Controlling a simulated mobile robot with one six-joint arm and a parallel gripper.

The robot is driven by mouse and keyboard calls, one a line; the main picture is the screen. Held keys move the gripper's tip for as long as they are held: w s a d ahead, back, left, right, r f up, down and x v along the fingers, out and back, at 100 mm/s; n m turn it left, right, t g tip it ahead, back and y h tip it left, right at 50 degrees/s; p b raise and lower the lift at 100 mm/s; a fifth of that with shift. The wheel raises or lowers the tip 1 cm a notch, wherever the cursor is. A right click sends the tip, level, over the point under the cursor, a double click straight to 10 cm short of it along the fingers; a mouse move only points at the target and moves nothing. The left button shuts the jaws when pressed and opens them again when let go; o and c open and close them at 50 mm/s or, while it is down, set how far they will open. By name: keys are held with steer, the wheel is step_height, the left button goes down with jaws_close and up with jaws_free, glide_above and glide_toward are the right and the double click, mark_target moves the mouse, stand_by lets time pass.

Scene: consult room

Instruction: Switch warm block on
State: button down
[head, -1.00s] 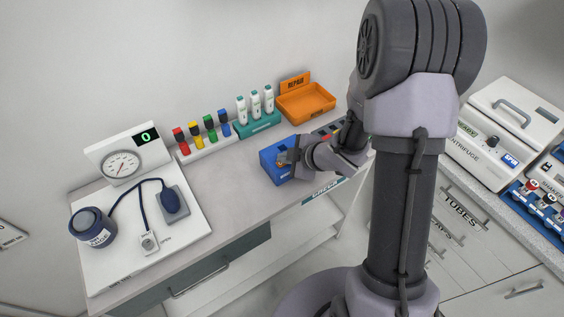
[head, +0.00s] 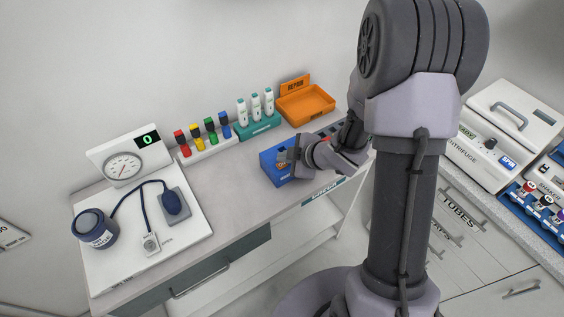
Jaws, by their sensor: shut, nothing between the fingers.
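The blue block-shaped unit (head: 272,171) near the right part of the counter looks like the warm block. My gripper (head: 287,158) is shut and empty, with its fingertips at the top of this unit. I cannot tell whether they touch it. My wrist hides the unit's right side, and no switch or lamp on it can be made out.
An orange repair tray (head: 305,103) stands behind my wrist. A teal rack with white bottles (head: 260,122) and a white rack with coloured tubes (head: 208,148) line the wall. A gauge board (head: 126,164) with a cuff (head: 95,228) stands at left. The counter's middle (head: 230,185) is clear.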

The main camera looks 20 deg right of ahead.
mark_target(285, 166)
step_height(285, 166, up, 5)
steer(key=p, duration=0.4)
steer(key=shift+r+p, duration=0.1)
steer(key=shift+p, duration=0.2)
stand_by(0.5)
